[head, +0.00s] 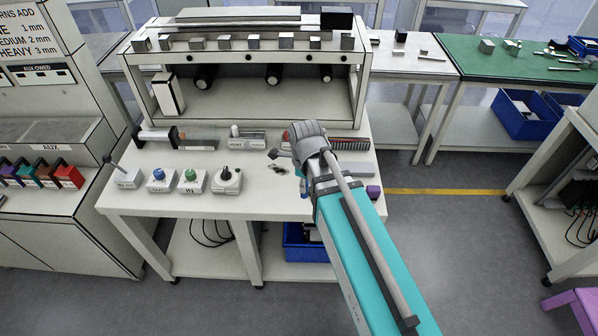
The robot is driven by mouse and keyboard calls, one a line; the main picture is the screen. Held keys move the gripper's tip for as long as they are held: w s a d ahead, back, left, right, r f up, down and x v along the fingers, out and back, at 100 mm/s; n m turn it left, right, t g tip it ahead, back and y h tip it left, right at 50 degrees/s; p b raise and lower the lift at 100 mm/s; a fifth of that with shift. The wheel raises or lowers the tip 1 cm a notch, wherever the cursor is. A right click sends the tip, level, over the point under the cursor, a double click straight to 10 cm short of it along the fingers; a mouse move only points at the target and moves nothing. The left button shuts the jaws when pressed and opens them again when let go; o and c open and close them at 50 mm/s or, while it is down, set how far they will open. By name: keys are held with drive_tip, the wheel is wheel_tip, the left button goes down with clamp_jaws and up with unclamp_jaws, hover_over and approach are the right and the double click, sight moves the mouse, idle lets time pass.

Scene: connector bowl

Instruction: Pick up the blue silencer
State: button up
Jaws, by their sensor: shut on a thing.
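My gripper (286,162) is over the right half of the white workbench, at the end of my teal arm. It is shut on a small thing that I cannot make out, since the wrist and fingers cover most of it. A small bluish patch shows just below the fingers; I cannot tell if it is the blue silencer. A round blue part (158,174) sits on a small white block at the left of the bench, apart from my gripper. I cannot tell whether this is the silencer.
A green-topped block (191,176) and a block with a dark knob (227,177) stand near the bench front. A shelf (250,88) with metal blocks rises behind. A purple piece (373,191) lies at the bench's right edge. A blue bin (300,240) is below.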

drive_tip(key=shift+s+d+r+p, duration=0.2)
drive_tip(key=shift+s+d+r, duration=0.1)
drive_tip(key=shift+s, duration=0.3)
drive_tip(key=shift+s+d+r+p, duration=0.15)
drive_tip(key=shift+s+d+r, duration=0.15)
drive_tip(key=shift+s, duration=0.3)
